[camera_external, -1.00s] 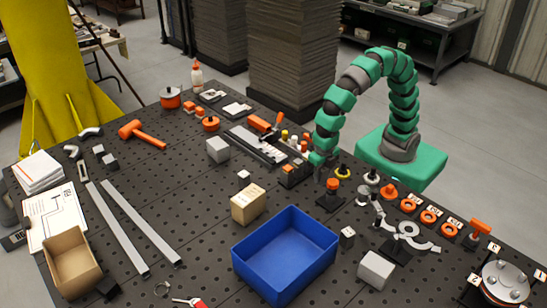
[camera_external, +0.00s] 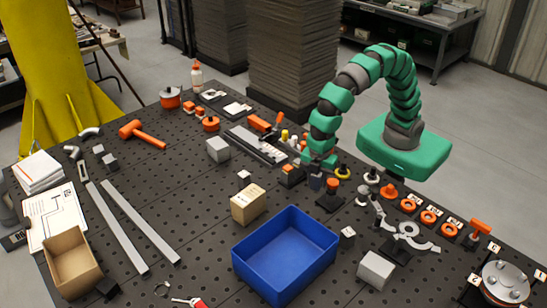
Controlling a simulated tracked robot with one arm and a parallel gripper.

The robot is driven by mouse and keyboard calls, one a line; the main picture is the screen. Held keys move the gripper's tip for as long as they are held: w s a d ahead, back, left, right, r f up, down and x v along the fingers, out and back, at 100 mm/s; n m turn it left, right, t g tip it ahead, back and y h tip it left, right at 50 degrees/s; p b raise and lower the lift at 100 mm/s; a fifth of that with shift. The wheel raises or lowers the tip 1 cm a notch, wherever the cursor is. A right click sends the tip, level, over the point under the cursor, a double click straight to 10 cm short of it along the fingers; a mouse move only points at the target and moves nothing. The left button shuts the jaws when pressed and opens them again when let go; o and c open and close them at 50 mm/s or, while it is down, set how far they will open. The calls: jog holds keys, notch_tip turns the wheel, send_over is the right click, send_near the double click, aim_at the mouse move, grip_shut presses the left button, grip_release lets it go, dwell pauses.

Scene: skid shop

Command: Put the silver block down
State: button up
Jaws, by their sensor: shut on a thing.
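My green arm reaches over the black perforated table from the right. My gripper (camera_external: 316,173) is low beside the small tool rack and is shut on a small, dark-looking grey block (camera_external: 315,183), which I take to be the silver block. The block is partly hidden by the gripper and too small to show clearly. I cannot tell whether its underside touches anything.
A blue bin (camera_external: 285,255) stands open in front, with a tan box (camera_external: 248,204) to its left. Light grey blocks stand at the back (camera_external: 218,150) and right front (camera_external: 376,270). An orange-topped part (camera_external: 332,186) stands close right of my gripper.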

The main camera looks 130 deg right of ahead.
jog(key=m, duration=0.2)
jog(key=w+a+r+m+p, duration=0.1)
jog(key=m, duration=0.1)
jog(key=shift+r, duration=0.1)
jog(key=shift+a, duration=0.1)
jog(key=a+n+b, duration=0.1)
jog(key=n+b, duration=0.1)
jog(key=n, duration=0.4)
jog(key=w+a+f+n+b, duration=0.1)
jog(key=a+n+b, duration=0.1)
jog(key=n, duration=0.4)
jog(key=w+a+n+b, duration=0.1)
jog(key=a+n+b, duration=0.1)
jog(key=n, duration=0.4)
jog(key=shift+w+f+b, duration=0.25)
jog(key=shift+f+b, duration=0.1)
jog(key=shift+b, duration=0.45)
notch_tip(320, 180, down, 10)
jog(key=shift+f, duration=0.1)
jog(key=o, duration=1.1)
